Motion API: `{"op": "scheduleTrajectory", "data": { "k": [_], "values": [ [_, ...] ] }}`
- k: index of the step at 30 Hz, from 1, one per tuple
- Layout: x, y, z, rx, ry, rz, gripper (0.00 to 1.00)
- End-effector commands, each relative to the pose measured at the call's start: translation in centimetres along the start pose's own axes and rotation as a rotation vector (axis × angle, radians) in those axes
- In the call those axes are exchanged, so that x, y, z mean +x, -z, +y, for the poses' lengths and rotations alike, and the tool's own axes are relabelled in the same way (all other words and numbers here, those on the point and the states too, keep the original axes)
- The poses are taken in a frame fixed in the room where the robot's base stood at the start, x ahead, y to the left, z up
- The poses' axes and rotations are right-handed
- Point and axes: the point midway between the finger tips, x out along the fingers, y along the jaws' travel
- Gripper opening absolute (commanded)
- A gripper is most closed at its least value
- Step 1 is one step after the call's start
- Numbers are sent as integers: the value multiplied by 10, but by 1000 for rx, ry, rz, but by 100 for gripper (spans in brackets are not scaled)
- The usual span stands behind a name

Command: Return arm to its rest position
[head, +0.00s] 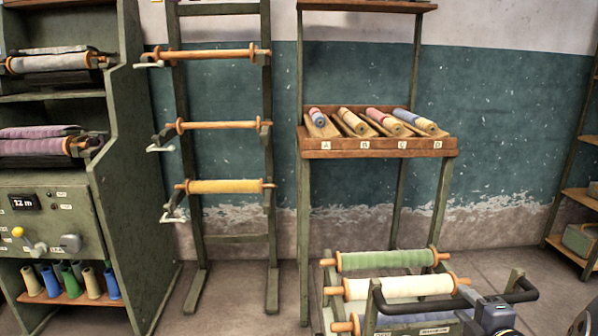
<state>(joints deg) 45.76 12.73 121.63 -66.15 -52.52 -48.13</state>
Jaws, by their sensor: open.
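My gripper's fingers do not show in the head view. A dark grey and black body with a bluish section shows at the bottom right edge, in front of a low rack (327,280). I cannot tell for sure whether it is part of my arm. The low rack carries a green roll (385,259), a cream roll (400,287) and a blue roll (405,321) on wooden rods. A black bar handle crosses its right part.
A tall green frame (272,215) holds several rods, the lowest with yellow cloth (225,187). A wooden shelf (340,154) holds small rolls in slots marked with letters. A green machine cabinet (125,150) stands left, shelves (578,197) right. Floor shows between them.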

Motion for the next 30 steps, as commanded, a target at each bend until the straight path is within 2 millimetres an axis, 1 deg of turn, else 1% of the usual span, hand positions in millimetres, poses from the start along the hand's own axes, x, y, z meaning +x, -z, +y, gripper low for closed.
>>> {"op": "scheduleTrajectory", "data": {
  "k": [1,4,6,10,13,23,26,30],
  "values": [
    [11,0,-2,-1,-1,4,41],
    [28,1,-2,-1,-1,4,41],
    [38,1,3,-1,-1,4,41],
    [49,0,5,-2,-1,2,41],
    [52,0,6,-1,-1,0,41],
    [52,0,4,3,0,-1,41],
    [53,1,-1,17,4,-2,41],
    [55,4,-15,56,17,-5,41]
  ]
}}
